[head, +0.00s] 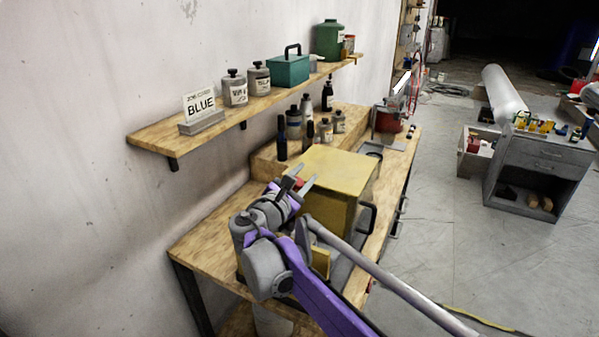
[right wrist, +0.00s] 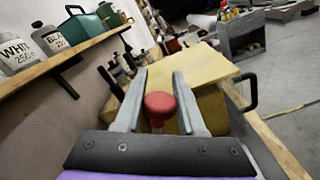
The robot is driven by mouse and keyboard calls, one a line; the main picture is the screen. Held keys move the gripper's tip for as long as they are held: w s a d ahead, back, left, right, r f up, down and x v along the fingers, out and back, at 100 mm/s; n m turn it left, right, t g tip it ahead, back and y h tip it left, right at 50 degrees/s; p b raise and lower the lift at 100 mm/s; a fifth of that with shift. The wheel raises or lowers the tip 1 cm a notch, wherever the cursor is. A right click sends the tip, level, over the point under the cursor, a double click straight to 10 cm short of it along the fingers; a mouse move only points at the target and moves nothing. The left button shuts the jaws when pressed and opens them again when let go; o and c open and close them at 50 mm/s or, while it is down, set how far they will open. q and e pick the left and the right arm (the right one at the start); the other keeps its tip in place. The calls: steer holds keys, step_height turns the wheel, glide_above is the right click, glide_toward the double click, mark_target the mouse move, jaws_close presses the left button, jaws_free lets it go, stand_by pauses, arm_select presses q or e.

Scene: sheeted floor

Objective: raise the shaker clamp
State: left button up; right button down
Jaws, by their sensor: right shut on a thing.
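The shaker is a yellow box (head: 335,185) with a black side handle, standing on the wooden bench. It also shows beyond my fingers in the right wrist view (right wrist: 205,75). The clamp's red knob (right wrist: 160,103) on a pale stem sits between the fingers of my right gripper (right wrist: 158,90). In the head view, my right gripper (head: 299,178) is at the near left side of the yellow box, shut on the knob; only a little red shows there. The clamp's lower part is hidden by my arm and wrist. My left gripper is not in view.
A wall shelf (head: 160,142) with a "BLUE" sign (head: 200,104), labelled bottles and a teal case (head: 288,70) runs left of the box. Dark bottles (head: 282,138) stand on a riser behind it. A red pot (head: 386,122) is further back.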

stand_by(0.3)
steer(key=c, duration=0.5)
jaws_free()
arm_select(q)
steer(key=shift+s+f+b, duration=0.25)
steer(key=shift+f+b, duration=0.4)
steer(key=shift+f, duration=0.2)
arm_select(e)
steer(key=v, duration=1.1)
steer(key=shift+f, duration=0.1)
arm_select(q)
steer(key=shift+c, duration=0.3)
